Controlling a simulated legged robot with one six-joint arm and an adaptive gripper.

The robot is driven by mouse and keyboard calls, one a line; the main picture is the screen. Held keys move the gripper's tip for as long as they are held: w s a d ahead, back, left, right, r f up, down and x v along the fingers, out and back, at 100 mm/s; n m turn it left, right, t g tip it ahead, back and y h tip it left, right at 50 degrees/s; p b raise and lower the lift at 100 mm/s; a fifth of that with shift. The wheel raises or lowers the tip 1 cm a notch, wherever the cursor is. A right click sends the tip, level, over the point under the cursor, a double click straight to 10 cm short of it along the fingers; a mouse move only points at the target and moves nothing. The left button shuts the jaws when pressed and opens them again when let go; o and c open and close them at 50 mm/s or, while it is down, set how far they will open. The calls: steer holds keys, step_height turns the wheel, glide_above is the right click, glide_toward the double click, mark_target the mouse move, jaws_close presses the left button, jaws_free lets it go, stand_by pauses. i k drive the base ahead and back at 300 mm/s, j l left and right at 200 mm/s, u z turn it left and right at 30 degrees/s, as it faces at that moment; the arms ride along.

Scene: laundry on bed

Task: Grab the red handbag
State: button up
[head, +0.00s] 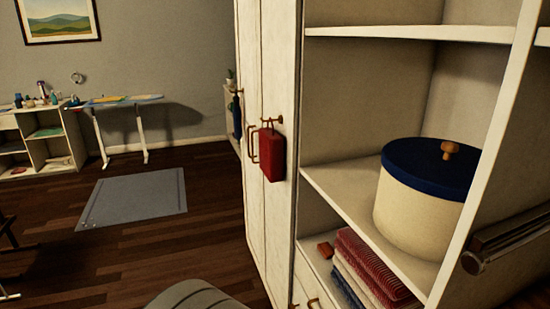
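The red handbag (271,156) hangs upright by its thin strap from a small brass-coloured hook on the white wardrobe door (276,60), near the middle of the head view. Its front and one narrow side show. A door handle (252,145) is just left of it, partly behind the bag. My gripper is not in view, so its position and state are hidden.
Open shelves right of the door hold a cream round box (415,215) with a blue lid and folded red towels (370,265). A dark rail (505,240) juts out at far right. A grey rounded object (195,294) is at the bottom. Wooden floor left is mostly clear.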

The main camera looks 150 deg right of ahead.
mark_target(270, 144)
steer(key=z, duration=5.2)
steer(key=i+j+z, duration=0.45)
steer(key=i+j, duration=0.55)
steer(key=i, duration=0.05)
